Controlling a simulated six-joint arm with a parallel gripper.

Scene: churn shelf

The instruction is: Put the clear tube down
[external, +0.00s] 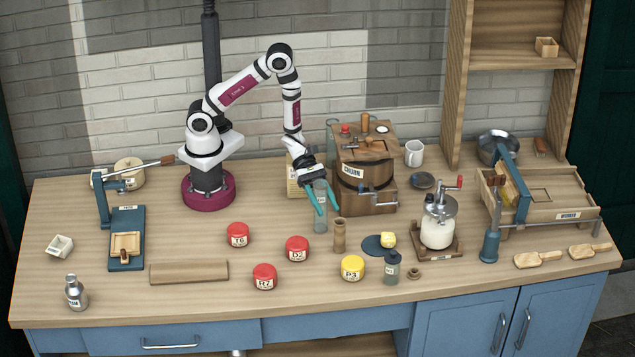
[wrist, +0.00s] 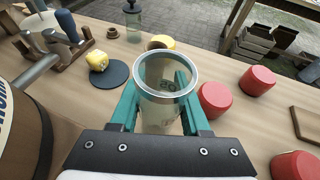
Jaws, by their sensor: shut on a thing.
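The clear tube (external: 320,222) is between the teal fingers of my gripper (external: 327,208) in the external view, just left of the churn. My gripper is shut on it. The tube looks about upright, and its lower end is at or close to the tabletop; I cannot tell if it touches. In the wrist view I look down into the open rim of the tube (wrist: 166,68), with the fingers of my gripper (wrist: 158,98) on both sides of it.
The wooden churn (external: 366,180) stands close on the right. A small wooden cylinder (external: 339,236) is in front, near a dark blue disc (external: 373,245) with a yellow piece. Red jars (external: 297,249) and a yellow jar (external: 352,268) stand in front. Bare tabletop (external: 275,215) lies to the left.

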